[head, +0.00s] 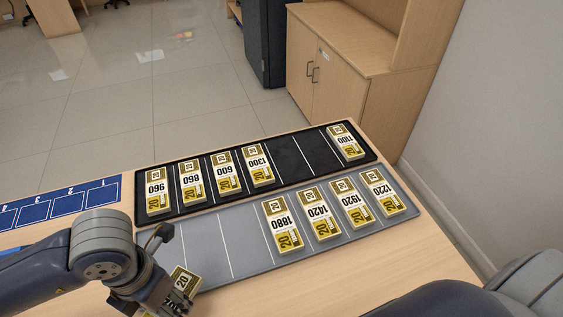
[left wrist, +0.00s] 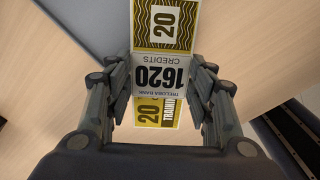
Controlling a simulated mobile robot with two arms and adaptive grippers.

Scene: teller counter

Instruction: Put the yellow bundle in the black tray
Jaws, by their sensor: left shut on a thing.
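My left gripper (head: 163,290) is shut on a yellow bundle (head: 186,280) at the lower left, by the near left end of the grey tray. In the left wrist view the bundle (left wrist: 161,75) sits between both fingers of the left gripper (left wrist: 160,90) and its band reads 1620. The black tray (head: 290,158) lies farther back. It holds yellow bundles marked 960, 860, 600 and 1300 at its left and 1100 (head: 347,142) at its right end. The tray's stretch between 1300 and 1100 is bare. My right gripper is out of view.
The grey tray (head: 208,240) lies in front of the black tray, with bundles 1880 (head: 283,225), 1420, 1920 and 1220 at its right and bare slots at its left. A blue numbered mat (head: 68,204) lies at the left.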

